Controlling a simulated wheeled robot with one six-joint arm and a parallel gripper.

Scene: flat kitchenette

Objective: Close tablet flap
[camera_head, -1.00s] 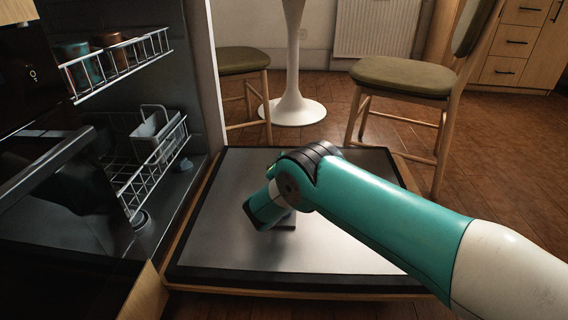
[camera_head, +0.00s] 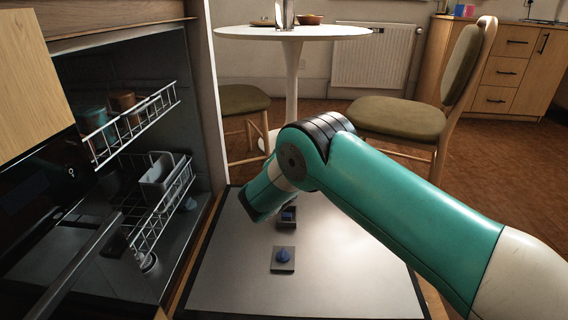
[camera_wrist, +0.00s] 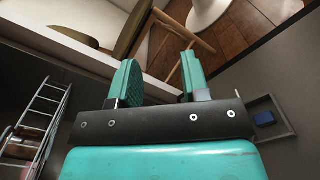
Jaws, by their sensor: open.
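The dishwasher door (camera_head: 225,285) lies folded down flat. In the head view my wrist hides the fingertips.
The dishwasher's upper rack (camera_head: 130,125) holds cups, and its lower rack (camera_head: 160,215) stands inside at the left. Beyond the door are a chair (camera_head: 400,118), a stool-like seat (camera_head: 243,99) and a round white table (camera_head: 290,32). Most of the door's surface is clear.

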